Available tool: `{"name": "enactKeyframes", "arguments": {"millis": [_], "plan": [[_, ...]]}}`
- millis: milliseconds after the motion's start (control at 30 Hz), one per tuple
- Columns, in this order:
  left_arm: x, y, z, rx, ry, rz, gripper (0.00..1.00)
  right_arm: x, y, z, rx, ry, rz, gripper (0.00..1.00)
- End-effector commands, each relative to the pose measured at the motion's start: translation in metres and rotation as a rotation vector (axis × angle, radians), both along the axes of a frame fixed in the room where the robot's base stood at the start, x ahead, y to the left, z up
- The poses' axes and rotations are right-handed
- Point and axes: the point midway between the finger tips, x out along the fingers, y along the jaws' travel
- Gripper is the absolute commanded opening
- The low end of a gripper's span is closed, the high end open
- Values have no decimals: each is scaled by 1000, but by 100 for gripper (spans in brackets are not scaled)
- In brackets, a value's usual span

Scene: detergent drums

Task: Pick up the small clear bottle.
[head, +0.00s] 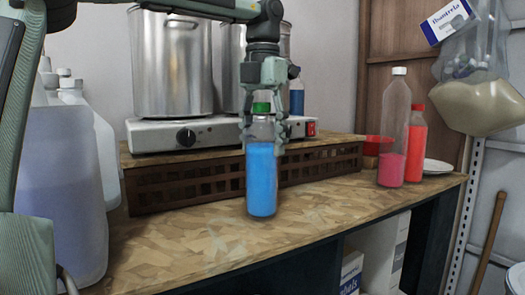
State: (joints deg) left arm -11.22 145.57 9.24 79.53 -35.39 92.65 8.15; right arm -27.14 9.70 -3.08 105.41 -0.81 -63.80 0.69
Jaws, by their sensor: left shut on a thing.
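A small clear bottle (262,180) with blue liquid and a green cap is upright in the middle of the head view, in front of the slatted wooden riser. My left gripper (264,128) comes down from above and is shut on the bottle's upper part, just below the cap. I cannot tell whether the bottle's base touches the counter (200,240). My right gripper is not in view.
A hot plate (160,135) with two steel pots (172,65) stands on the riser (180,190) behind. Large jugs (65,170) stand at left. A taller pink-liquid bottle (391,168) and a red bottle (416,150) stand at right. The counter between is clear.

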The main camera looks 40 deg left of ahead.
Motion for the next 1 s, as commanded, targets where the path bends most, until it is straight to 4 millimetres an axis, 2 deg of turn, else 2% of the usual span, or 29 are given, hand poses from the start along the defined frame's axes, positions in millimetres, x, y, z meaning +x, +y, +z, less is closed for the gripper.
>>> {"name": "enactKeyframes", "arguments": {"millis": [167, 267, 333, 400, 700, 833, 1000], "plan": [[1, -1, 20, 1, -5, 0, 0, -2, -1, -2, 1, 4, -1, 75], [1, -1, 39, 1, -7, -1, 0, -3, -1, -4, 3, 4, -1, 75], [-11, 3, 46, -1, -7, -1, 0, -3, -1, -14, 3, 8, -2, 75], [-27, 7, 55, 0, -8, -2, 0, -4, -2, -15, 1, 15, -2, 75], [-85, 25, 91, 0, -6, -1, 0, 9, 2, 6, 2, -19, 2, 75], [-101, 30, 101, 1, -5, -1, 0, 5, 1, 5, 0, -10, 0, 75], [-110, 32, 107, 0, -3, 0, 0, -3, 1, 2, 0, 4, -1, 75]]}}
